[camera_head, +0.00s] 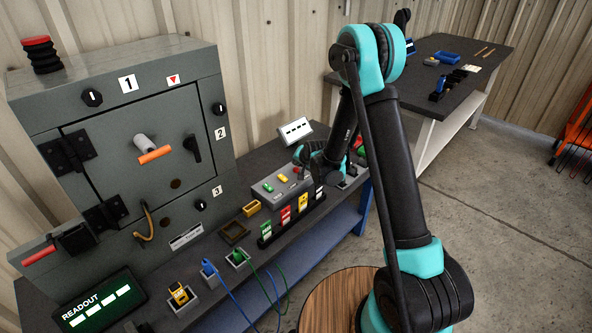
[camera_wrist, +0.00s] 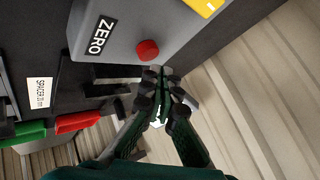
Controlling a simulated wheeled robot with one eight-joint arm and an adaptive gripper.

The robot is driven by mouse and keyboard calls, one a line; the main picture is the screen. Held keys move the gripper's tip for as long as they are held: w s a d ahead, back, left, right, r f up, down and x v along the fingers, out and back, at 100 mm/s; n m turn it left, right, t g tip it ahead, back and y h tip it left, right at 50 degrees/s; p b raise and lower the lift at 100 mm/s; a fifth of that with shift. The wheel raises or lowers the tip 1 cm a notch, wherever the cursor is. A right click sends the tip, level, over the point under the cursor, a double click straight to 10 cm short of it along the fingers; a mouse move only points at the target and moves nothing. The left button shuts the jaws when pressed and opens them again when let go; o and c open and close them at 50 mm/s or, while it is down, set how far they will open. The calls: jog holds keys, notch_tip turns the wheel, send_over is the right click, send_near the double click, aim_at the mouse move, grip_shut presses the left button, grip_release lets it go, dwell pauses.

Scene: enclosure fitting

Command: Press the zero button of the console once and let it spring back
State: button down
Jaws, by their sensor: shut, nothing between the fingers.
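The console (camera_head: 262,198) is a low grey box on the bench with green and yellow buttons on top. In the wrist view the console's grey face (camera_wrist: 140,22) carries a ZERO label (camera_wrist: 101,36) beside a round red zero button (camera_wrist: 147,50). The button stands proud of the face. My gripper (camera_wrist: 162,72) is shut and empty, its fingertips close to the button in the picture, with a small gap visible.
A small white display (camera_head: 295,130) stands behind the console. A rack of coloured spacers (camera_head: 290,219) lies in front of it. The large grey enclosure (camera_head: 120,150) stands left, with the readout (camera_head: 97,303) before it. A second table (camera_head: 485,62) is at the back right.

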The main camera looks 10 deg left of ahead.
aim_at(297, 170)
jog(key=shift+f, duration=0.1)
jog(key=shift+f, duration=0.35)
jog(key=shift+f, duration=0.4)
dwell(0.7)
dwell(0.4)
jog(key=shift+r, duration=0.85)
jog(key=shift+r, duration=2.5)
